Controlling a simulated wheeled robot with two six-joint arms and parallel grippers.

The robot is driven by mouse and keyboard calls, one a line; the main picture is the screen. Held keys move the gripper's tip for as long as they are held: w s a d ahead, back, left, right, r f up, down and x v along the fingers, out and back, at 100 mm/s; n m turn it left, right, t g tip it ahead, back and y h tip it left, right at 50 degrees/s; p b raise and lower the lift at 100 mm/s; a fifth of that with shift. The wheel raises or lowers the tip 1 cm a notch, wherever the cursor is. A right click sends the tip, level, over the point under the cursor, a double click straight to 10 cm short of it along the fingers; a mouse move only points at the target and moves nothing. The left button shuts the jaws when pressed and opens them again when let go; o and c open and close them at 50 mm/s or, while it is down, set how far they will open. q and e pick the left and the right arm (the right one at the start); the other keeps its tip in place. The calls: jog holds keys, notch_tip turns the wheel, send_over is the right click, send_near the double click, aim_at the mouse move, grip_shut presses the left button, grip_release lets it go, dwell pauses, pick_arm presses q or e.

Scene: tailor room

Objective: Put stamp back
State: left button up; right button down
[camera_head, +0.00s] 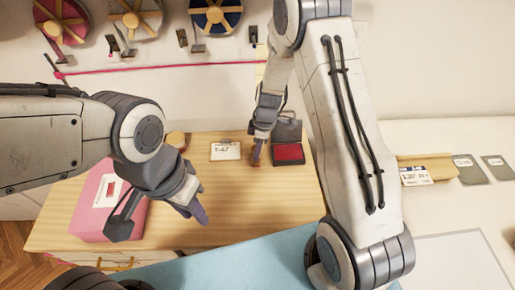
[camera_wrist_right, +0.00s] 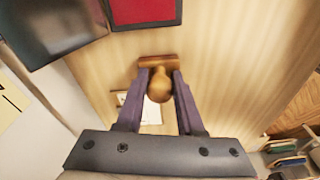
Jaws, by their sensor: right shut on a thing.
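The wooden stamp (camera_wrist_right: 160,85) has a round knob handle and a flat bar-shaped base, and sits between the fingers of my right gripper (camera_wrist_right: 162,78) in the right wrist view. In the head view the right gripper (camera_head: 261,141) is shut on the stamp (camera_head: 256,157), just left of the open ink pad case. I cannot tell whether the stamp's base touches the table. The red ink pad (camera_head: 288,153) lies in its dark case with the lid up; it also shows in the right wrist view (camera_wrist_right: 143,9). My left gripper (camera_head: 190,208) hangs over the table's left part, its finger opening unclear.
A small clipboard (camera_head: 226,151) with paper lies left of the stamp. A brown round object (camera_head: 176,140) stands behind my left arm. A pink box (camera_head: 96,211) is at the table's left. The table's (camera_head: 255,205) front middle is clear, beside a light blue surface (camera_head: 245,263).

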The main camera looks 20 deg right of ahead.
jog(key=shift+f, duration=0.1)
jog(key=c, duration=0.5)
grip_release()
